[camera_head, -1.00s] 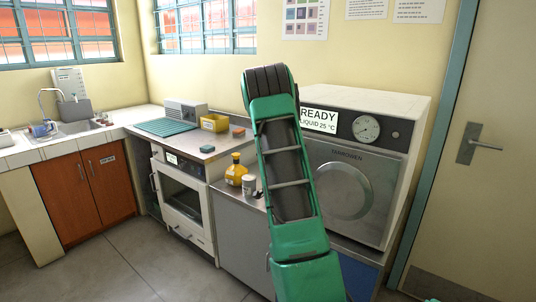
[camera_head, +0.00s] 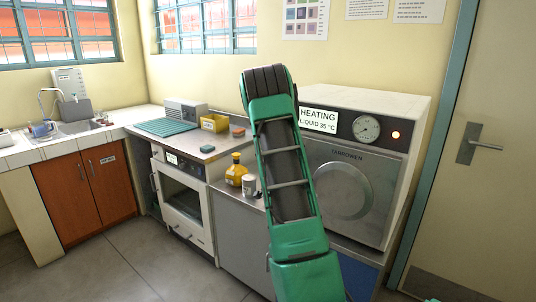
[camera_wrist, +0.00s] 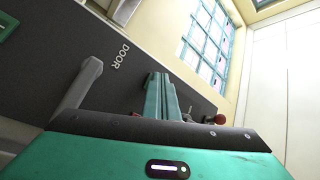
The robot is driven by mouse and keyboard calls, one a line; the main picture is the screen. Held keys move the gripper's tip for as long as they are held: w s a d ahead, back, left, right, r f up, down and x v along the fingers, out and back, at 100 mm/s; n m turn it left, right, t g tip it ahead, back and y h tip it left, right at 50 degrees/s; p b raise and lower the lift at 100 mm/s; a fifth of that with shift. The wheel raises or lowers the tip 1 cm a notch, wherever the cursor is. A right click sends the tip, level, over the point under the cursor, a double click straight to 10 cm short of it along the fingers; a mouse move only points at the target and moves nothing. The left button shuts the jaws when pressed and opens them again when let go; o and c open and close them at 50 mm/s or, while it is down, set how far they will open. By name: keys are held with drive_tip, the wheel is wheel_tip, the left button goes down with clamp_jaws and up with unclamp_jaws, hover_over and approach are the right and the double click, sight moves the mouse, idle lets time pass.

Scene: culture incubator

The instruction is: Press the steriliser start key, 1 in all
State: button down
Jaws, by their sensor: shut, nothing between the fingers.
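The steriliser (camera_head: 378,170) stands at the right in the head view, with its round door shut. Its display (camera_head: 318,119) reads HEATING, LIQUID 35 °C, and an orange lamp (camera_head: 395,135) glows at the right of its panel. I cannot make out the start key; my arm covers the left part of the front. In the wrist view my gripper (camera_wrist: 163,76) has its green fingers shut together and empty, close to a dark panel (camera_wrist: 105,85) marked DOOR. Whether the fingertips touch it I cannot tell. My gripper is hidden behind the arm in the head view.
A grey handle (camera_wrist: 78,90) and a red knob (camera_wrist: 219,119) lie either side of my fingers in the wrist view. A door (camera_head: 490,110) is at the right.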

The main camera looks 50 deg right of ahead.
drive_tip(key=shift+s+a, duration=0.1)
drive_tip(key=shift+a, duration=0.45)
drive_tip(key=a, duration=0.5)
drive_tip(key=shift+s, duration=0.2)
idle(0.9)
